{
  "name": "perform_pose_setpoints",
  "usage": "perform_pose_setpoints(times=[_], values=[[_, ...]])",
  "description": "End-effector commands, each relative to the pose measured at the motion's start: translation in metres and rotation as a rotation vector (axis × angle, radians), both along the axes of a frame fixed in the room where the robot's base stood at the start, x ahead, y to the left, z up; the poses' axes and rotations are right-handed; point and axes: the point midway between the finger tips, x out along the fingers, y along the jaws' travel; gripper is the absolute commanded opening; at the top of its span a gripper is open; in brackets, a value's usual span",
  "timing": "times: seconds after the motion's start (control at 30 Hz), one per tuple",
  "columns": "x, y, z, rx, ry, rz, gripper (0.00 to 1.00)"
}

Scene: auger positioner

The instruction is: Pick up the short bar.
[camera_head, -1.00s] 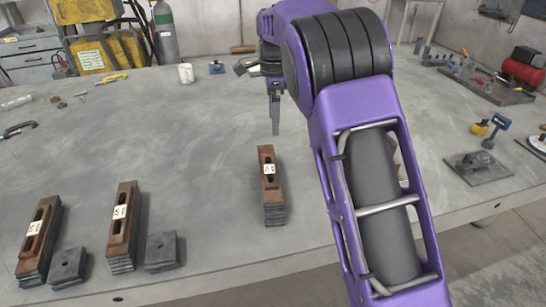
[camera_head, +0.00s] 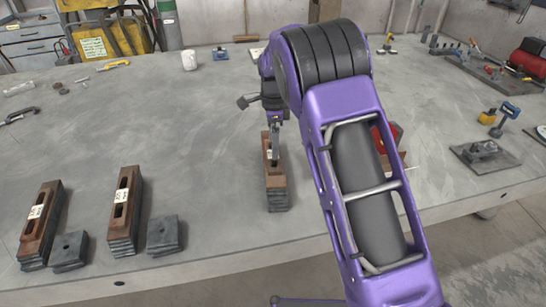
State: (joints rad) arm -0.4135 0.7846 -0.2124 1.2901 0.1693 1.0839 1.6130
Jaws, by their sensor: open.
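Three brown slotted bars lie on stacks of grey plates on the table. The right-hand bar (camera_head: 276,180) looks the shortest and rests on its own stack (camera_head: 278,202), pointing away from me. My gripper (camera_head: 274,156) is open and points down at the far half of this bar, over its slot and label. The fingers overlap the bar in this view, and I cannot tell whether they touch it. The two longer bars, the left bar (camera_head: 37,225) and the middle bar (camera_head: 122,208), lie to the left with white labels.
Small square plate stacks stand beside the longer bars, one at the left (camera_head: 69,250) and one in the middle (camera_head: 163,236). A white mug (camera_head: 189,61) stands far back. My purple arm hides part of the right side.

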Motion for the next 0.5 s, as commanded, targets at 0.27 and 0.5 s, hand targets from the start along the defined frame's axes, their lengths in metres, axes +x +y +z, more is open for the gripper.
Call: perform_pose_setpoints(times=[0.27, 0.5], values=[[0.000, 0.002, -0.031, 0.000, 0.000, 0.000, 0.90], [0.000, 0.002, -0.030, 0.000, 0.000, 0.000, 0.74]])
